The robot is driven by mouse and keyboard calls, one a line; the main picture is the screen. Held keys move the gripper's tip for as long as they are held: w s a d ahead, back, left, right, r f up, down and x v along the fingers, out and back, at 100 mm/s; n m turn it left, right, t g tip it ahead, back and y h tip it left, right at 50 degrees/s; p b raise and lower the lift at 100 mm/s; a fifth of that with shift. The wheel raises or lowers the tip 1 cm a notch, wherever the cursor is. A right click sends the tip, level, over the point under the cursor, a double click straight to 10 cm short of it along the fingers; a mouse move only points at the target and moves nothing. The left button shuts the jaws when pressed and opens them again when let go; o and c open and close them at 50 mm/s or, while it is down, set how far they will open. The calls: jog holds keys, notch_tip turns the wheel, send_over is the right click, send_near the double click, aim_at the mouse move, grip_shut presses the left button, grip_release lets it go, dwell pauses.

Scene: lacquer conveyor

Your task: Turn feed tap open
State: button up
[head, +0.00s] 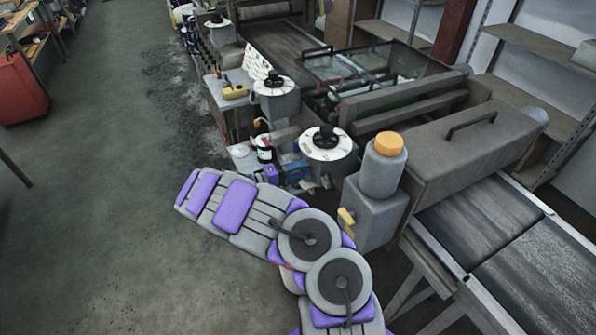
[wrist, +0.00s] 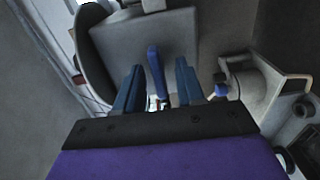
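In the wrist view a slim blue lever (wrist: 153,68), which looks like the feed tap's handle, stands against a grey housing (wrist: 180,35). My gripper (wrist: 158,80) is open, its two dark blue fingers apart. The lever appears in the gap, nearer the left finger; I cannot tell whether they touch. The tap's lever cannot be clearly made out there.
A grey canister with an orange cap (head: 389,145) stands right of the pot, above a yellow handle (head: 347,217). The conveyor (head: 485,235) runs at the right. A small bottle (head: 264,150) stands left of the pot.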

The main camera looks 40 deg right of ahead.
grip_shut()
jog(key=shift+s, duration=0.1)
dwell(0.4)
jog(key=n+p, duration=0.7)
jog(key=n, duration=1)
jog(key=shift+a+n+p, duration=0.1)
jog(key=shift+n+p, duration=0.2)
jog(key=shift+n, duration=0.1)
dwell(0.4)
grip_release()
